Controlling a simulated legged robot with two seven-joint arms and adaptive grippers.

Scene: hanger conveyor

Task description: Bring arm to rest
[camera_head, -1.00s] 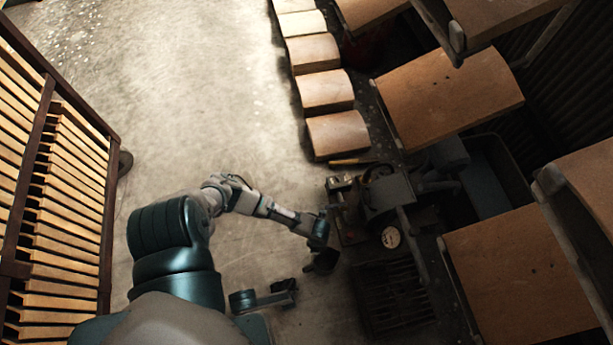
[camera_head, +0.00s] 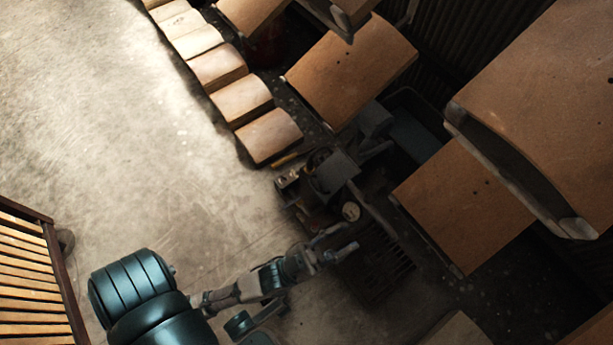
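My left arm comes in from the lower left, with a large teal shoulder and a thinner grey and teal forearm. Its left gripper (camera_head: 350,239) points right, with two grey fingers spread apart and nothing visible between them. It shows in front of a dark slatted grate, but I cannot tell its height above it. My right gripper is not in view.
A wooden slatted rack (camera_head: 32,285) stands at the lower left. Several curved tan blocks (camera_head: 269,135) line the floor's edge. Brown panels (camera_head: 465,205) hang at the right. Dark machinery (camera_head: 330,172) stands beyond the gripper. The concrete floor (camera_head: 130,130) is clear at upper left.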

